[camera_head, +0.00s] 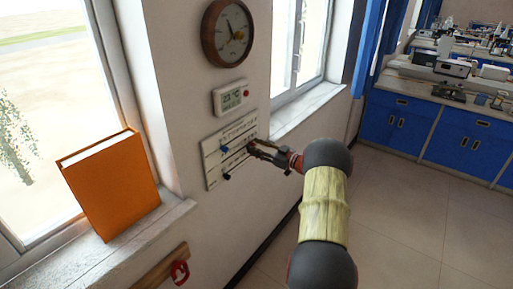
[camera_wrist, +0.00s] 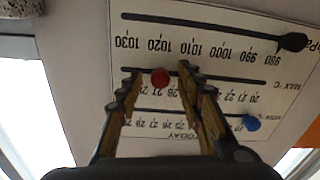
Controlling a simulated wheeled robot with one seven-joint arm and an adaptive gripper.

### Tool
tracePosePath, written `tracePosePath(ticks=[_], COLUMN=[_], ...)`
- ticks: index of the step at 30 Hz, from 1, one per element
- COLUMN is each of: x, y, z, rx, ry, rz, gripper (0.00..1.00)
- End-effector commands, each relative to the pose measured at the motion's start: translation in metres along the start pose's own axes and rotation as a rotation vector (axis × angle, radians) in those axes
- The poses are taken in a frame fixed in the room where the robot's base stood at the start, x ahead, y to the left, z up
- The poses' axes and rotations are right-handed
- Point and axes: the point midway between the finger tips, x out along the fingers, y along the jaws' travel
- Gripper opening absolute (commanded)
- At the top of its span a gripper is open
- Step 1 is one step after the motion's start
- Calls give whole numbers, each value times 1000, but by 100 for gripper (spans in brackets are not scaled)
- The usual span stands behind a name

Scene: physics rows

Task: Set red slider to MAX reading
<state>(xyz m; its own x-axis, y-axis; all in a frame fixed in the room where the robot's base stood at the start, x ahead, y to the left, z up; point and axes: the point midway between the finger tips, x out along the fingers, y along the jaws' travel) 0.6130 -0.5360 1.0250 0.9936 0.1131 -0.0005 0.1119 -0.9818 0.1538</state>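A white slider panel (camera_head: 212,168) is mounted on the wall, with three horizontal slots and printed scales. It appears upside down in the wrist view (camera_wrist: 215,22). The red slider knob (camera_wrist: 160,77) is in the middle slot, toward the high-number end, with "MAX °C" printed near the slot's other end. My gripper (camera_wrist: 159,76) is open, its fingertips on either side of the red knob with visible gaps. In the head view my gripper (camera_head: 251,147) is at the panel's right part, and I cannot make out the red knob there.
A blue knob (camera_wrist: 251,123) and a black knob (camera_wrist: 293,42) sit on the other slots. A thermostat-like display (camera_head: 231,97) and a clock (camera_head: 227,33) hang above. An orange book (camera_head: 110,185) stands on the left windowsill. A red hook (camera_head: 180,271) is below.

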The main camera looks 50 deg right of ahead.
Motion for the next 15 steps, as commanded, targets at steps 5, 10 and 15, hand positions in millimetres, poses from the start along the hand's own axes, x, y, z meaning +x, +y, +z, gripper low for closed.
tracePosePath(ticks=[5, 10, 15], x=[-4, -26, -62], y=[0, 1, 2], z=[0, -1, -1], rx=[0, 0, -1], ry=[0, 0, 0], rz=[1, 3, 4], gripper=[37, 37, 37])
